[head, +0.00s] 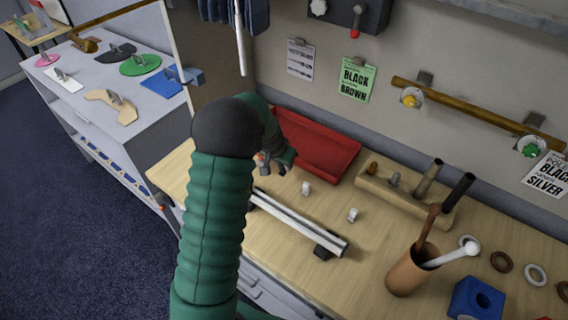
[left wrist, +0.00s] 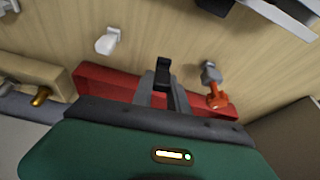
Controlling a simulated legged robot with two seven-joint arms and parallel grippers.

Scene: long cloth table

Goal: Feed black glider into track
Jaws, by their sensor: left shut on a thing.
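The track (head: 298,222) is a silver rail lying on the wooden table, with a dark end block at its near right end. It shows partly in the left wrist view (left wrist: 284,16), at the top right corner. My left gripper (head: 264,166) is near the track's far left end; my green arm hides part of that area. In the left wrist view my left gripper (left wrist: 163,98) is shut on the small black glider (left wrist: 163,74), held up between its fingertips. The glider cannot be made out in the head view. My right gripper is not in view.
Two white gliders (head: 306,188) (head: 352,214) stand behind the track. A red tray (head: 318,147) lies at the back. A wooden block with posts (head: 380,190), a brown cup (head: 408,274) and a blue block (head: 476,300) are to the right. An orange-and-grey piece (left wrist: 214,88) is near the gripper.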

